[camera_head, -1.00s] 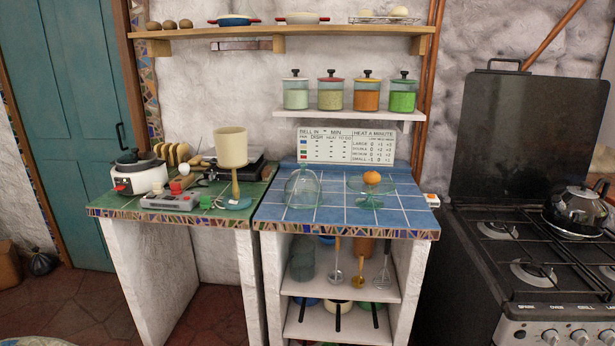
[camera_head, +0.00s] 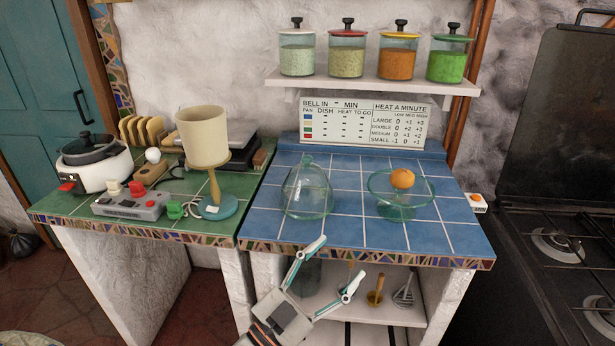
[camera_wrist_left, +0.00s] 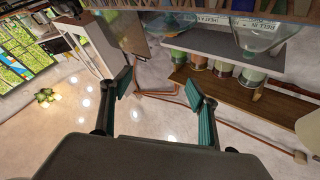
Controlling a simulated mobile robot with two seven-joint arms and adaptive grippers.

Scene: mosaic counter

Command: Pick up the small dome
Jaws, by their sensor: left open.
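The small dome (camera_head: 307,190) is clear greenish glass with a knob on top. It stands upright on the blue tiled counter (camera_head: 345,235), left of a glass footed stand (camera_head: 400,205). My left gripper (camera_head: 341,257) is open and empty, in front of the counter's front edge and apart from the dome. In the left wrist view its two fingers (camera_wrist_left: 158,88) are spread with nothing between them. The dome also shows in the left wrist view (camera_wrist_left: 262,35), upside down at the upper right. My right gripper is not seen.
An orange fruit (camera_head: 402,178) sits on the glass stand. A beige lamp (camera_head: 203,138) and a control box (camera_head: 131,205) are on the green counter to the left. Blue tiles around the dome are bare.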

